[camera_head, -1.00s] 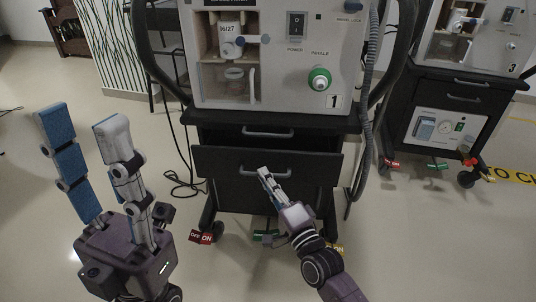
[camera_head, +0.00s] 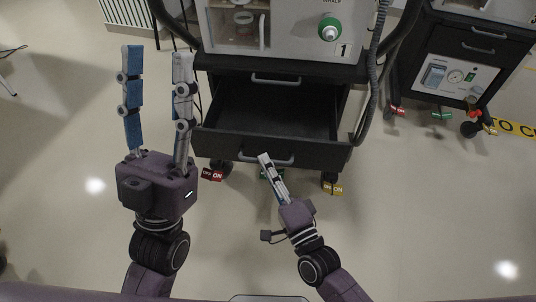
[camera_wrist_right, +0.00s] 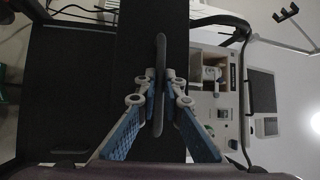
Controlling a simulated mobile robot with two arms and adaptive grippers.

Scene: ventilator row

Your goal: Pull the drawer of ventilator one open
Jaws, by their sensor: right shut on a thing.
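Ventilator one (camera_head: 290,28) is a grey unit marked 1 on a black cart. The cart's lower drawer (camera_head: 225,147) stands pulled out, and its dark inside shows empty in the head view. My right gripper (camera_head: 265,158) is at the drawer's front handle (camera_head: 283,161). In the right wrist view the fingers of my right gripper (camera_wrist_right: 160,95) are shut around the grey bar handle (camera_wrist_right: 161,60). My left gripper (camera_head: 156,55) is open and empty, in the air left of the cart, with its blue-padded fingers apart.
An upper drawer with its own handle (camera_head: 276,81) is shut above the open one. Red, green and yellow tags (camera_head: 333,188) mark the casters. Another ventilator cart (camera_head: 460,65) stands to the right. The floor in front is clear.

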